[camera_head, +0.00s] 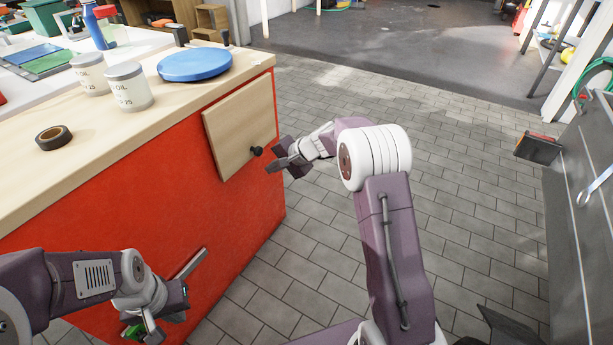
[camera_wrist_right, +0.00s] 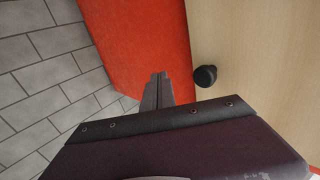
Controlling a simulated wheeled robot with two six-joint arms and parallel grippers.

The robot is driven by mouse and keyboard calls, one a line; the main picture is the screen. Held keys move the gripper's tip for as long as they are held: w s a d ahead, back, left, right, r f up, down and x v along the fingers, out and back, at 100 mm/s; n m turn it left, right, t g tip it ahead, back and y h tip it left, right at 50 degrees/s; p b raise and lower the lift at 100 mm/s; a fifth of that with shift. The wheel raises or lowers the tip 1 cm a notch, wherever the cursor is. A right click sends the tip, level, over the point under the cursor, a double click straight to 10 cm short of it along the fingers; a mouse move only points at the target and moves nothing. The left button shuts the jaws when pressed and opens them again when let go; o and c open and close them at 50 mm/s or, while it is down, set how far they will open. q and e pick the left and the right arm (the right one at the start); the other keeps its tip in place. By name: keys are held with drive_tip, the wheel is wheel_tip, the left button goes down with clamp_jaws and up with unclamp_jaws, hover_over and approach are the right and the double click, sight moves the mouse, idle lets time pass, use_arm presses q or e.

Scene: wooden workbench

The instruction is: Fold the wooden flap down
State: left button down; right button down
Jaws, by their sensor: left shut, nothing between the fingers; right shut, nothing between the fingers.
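The wooden flap (camera_head: 238,122) is a pale board on the red end face of the workbench, hanging just below the bench top. A black round knob (camera_head: 256,151) sits near its lower right part. My right gripper (camera_head: 272,167) is shut and empty, close beside the knob; a gap to the knob shows. In the right wrist view the flap (camera_wrist_right: 262,60) fills the right side, the knob (camera_wrist_right: 205,76) is near the centre, and the shut fingertips (camera_wrist_right: 159,76) are left of it. My left gripper (camera_head: 145,325) is low at the left, in front of the red panel, and shut.
The bench top (camera_head: 100,130) bears a blue disc (camera_head: 195,64), two pale cans (camera_head: 129,87) and a roll of black tape (camera_head: 54,136). A grey cabinet (camera_head: 580,200) stands at the right edge.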

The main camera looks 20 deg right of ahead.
drive_tip(key=s+d, duration=0.6)
drive_tip(key=shift+s+p, duration=0.35)
drive_tip(key=shift+p, duration=0.1)
drive_tip(key=shift+f, duration=0.15)
drive_tip(key=s+a+r+n+g+p, duration=0.1)
drive_tip(key=s+a+r+n+p, duration=0.15)
drive_tip(key=a+r, duration=0.2)
drive_tip(key=s+a+r+n+p, duration=0.1)
drive_tip(key=s+a+r+p, duration=0.25)
drive_tip(key=r, duration=0.25)
drive_tip(key=s+d+f+n+g+h+p, duration=0.2)
drive_tip(key=s+d+n+g+h, duration=0.1)
drive_tip(key=s, duration=0.7)
drive_tip(key=s+d+f+n+g+h+p, duration=0.1)
drive_tip(key=s+d+f+n+g+h, duration=0.2)
drive_tip(key=s, duration=0.8)
wheel_tip(320, 180, up, 38)
drive_tip(key=d+t+p, duration=0.1)
drive_tip(key=p, duration=3.7)
drive_tip(key=shift+w+d, duration=0.25)
drive_tip(key=shift+w, duration=0.15)
